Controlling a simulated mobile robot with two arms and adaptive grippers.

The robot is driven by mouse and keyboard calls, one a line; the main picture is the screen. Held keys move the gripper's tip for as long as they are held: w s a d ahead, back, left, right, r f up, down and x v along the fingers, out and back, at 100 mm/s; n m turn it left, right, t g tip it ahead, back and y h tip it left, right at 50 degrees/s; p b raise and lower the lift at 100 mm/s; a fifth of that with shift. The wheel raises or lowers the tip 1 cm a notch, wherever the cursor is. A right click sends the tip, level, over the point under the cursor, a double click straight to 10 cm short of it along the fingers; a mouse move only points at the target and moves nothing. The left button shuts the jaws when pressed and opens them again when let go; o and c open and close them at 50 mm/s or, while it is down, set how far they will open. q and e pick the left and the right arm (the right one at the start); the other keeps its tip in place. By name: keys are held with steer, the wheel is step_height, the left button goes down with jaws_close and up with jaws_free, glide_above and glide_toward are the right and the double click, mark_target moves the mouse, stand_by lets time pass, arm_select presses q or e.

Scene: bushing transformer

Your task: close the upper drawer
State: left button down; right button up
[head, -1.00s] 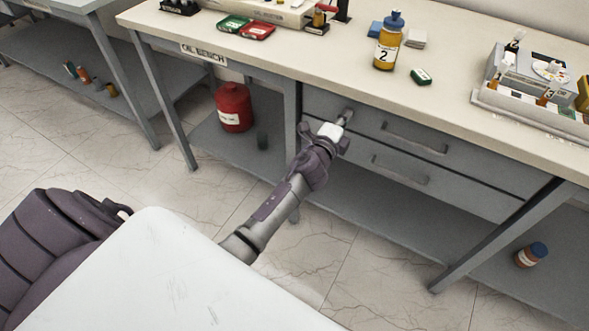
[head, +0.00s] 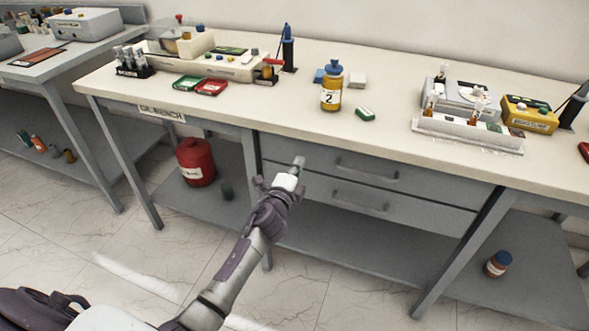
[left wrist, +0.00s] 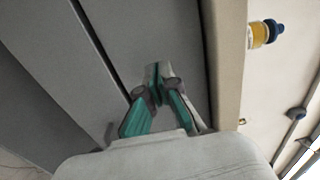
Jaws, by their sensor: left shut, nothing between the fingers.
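The upper drawer (head: 330,172) is the higher of two grey drawers under the bench top, with a grey bar handle (head: 366,168). Its front looks about level with the lower drawer (head: 350,201); I cannot tell whether a small gap is left. My left gripper (head: 298,162) is shut and empty, with its tips at the left part of the upper drawer's front, left of the handle. In the left wrist view the shut fingers (left wrist: 158,72) point at the grey drawer front (left wrist: 150,30); whether they touch it is unclear. My right gripper is out of view.
The bench top (head: 395,125) overhangs the drawers. A red canister (head: 196,162) is on the lower shelf at left, and a bench leg (head: 462,250) stands at right.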

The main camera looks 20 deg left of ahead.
arm_select(q)
steer(key=s, duration=1)
steer(key=s+d+f+n+g+p, duration=0.1)
steer(key=s+f+n+g, duration=0.3)
steer(key=f, duration=0.6)
steer(key=s+f+n+g+p, duration=0.1)
steer(key=s+f, duration=0.4)
steer(key=f, duration=0.4)
steer(key=s+d+f+n+g+p, duration=0.1)
steer(key=s+f+n+g, duration=0.3)
steer(key=f, duration=0.6)
steer(key=s+f+n+g+p, duration=0.1)
steer(key=s+f, duration=0.4)
steer(key=s, duration=0.7)
steer(key=s+f+n+g+p, duration=0.1)
steer(key=s+f+n+g, duration=0.2)
steer(key=s, duration=0.8)
steer(key=s+f+n+g+h+p, duration=0.1)
steer(key=s+f+g, duration=0.3)
steer(key=s+f, duration=0.4)
steer(key=s+n, duration=0.1)
steer(key=s, duration=0.3)
steer(key=shift+s, duration=0.3)
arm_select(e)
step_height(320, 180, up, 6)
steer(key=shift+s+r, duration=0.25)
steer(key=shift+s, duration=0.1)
